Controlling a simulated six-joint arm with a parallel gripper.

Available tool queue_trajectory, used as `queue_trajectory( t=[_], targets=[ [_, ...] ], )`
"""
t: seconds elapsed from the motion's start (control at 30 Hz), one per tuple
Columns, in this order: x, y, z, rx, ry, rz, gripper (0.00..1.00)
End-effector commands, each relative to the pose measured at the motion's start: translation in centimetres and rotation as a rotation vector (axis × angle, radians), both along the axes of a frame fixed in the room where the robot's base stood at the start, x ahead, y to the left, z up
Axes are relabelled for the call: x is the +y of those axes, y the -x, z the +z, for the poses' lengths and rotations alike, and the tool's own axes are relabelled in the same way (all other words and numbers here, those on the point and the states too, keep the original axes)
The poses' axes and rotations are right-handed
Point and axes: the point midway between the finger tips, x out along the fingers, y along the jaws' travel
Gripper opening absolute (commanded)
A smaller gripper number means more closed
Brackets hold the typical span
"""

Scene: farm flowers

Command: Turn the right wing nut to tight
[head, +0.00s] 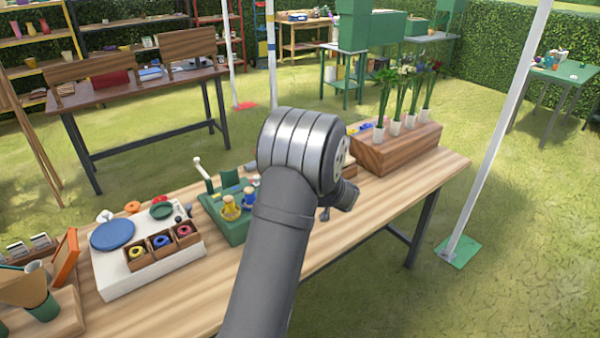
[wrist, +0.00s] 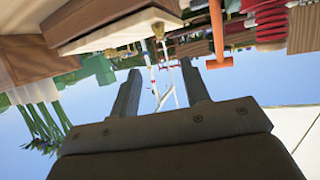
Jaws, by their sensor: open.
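My gripper (wrist: 160,93) shows in the wrist view with its two fingers apart and nothing between them. That view is upside down, with the sky low in the picture. Beyond the fingers is the corner of a wooden block with a pale layer (wrist: 115,22). A small brass-coloured piece (wrist: 158,31) shows at that corner; I cannot tell whether it is a wing nut. It is apart from the fingers. In the head view my arm hides the middle of the bench and my fingers are not clear. No wing nut can be made out there.
On the wooden bench (head: 340,246), a green stand (head: 229,229) with yellow and blue pieces is left of my arm. A white board (head: 150,276) with small boxes is farther left. A wooden planter box (head: 395,149) with flowers in white vases is at right. The bench's front right is clear.

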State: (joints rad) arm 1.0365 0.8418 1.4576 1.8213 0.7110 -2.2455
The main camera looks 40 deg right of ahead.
Motion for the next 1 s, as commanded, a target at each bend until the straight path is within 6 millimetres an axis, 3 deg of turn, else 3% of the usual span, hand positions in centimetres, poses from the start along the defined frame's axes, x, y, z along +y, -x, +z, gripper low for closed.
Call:
queue_trajectory(
  t=[0.2, 0.5, 0.7, 1.0],
  targets=[
    [-1.1, -4.4, -1.9, -0.002, -0.002, 0.002, 0.43],
    [-2.6, -9.5, -4.1, -0.001, -0.002, 0.000, 0.43],
    [-3.3, -11.3, -4.9, -0.002, -0.002, -0.001, 0.43],
    [-3.4, -11.8, -5.1, -0.002, -0.002, -0.001, 0.43]
  ],
)
